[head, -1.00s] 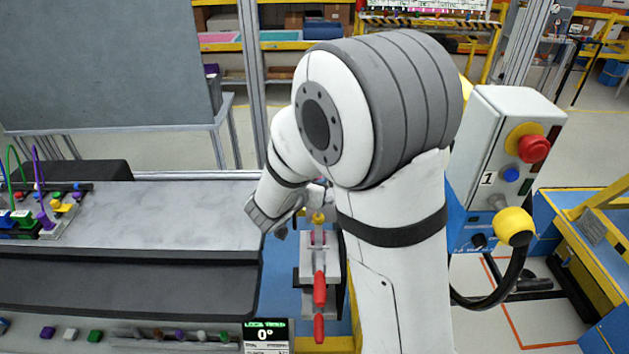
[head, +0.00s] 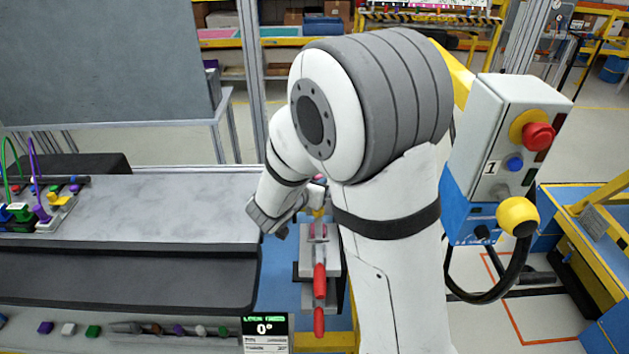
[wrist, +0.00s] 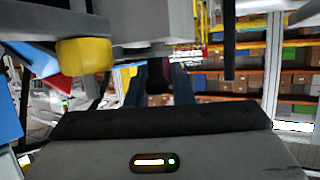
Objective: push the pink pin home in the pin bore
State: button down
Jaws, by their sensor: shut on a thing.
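My gripper (wrist: 158,84) shows in the wrist view, its two dark fingers pointing away from the camera. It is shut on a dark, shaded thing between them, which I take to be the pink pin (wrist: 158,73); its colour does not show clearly. In the head view my arm covers most of the gripper, beside the clamp fixture (head: 311,262) on the blue surface. The pin bore cannot be made out in either view, so I cannot tell how deep the pin sits.
A control box (head: 503,145) with a red button stands at right. The grey bench top (head: 160,215) at left is mostly clear.

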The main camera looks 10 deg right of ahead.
jog(key=shift+f, duration=0.25)
jog(key=c, duration=1.2)
grip_release()
jog(key=shift+s+a+r, duration=0.1)
jog(key=v, duration=0.7)
jog(key=shift+s+a, duration=0.15)
jog(key=shift+s, duration=0.1)
jog(key=w+a+r+n+t+y, duration=0.1)
jog(key=w+a+r+n+y, duration=0.2)
jog(key=y, duration=0.4)
jog(key=s+r+n+g+y, duration=0.2)
jog(key=s+r+n+y, duration=0.15)
jog(key=s, duration=0.35)
jog(key=s+d+f+g+h, duration=0.1)
jog(key=s+d+g, duration=0.1)
jog(key=s, duration=0.3)
jog(key=s+d+g, duration=0.2)
jog(key=s+d, duration=0.2)
jog(key=s, duration=0.2)
jog(key=s+d+f+g+h, duration=0.1)
jog(key=s+d+g, duration=0.1)
jog(key=s, duration=0.3)
jog(key=shift+s+d+f+n+g+h, duration=0.15)
jog(key=shift+d+n+h, duration=0.05)
jog(key=shift+d, duration=0.2)
jog(key=shift+s+d+f+n+g+h, duration=0.15)
jog(key=shift+d+f, duration=0.05)
jog(key=shift+d, duration=0.25)
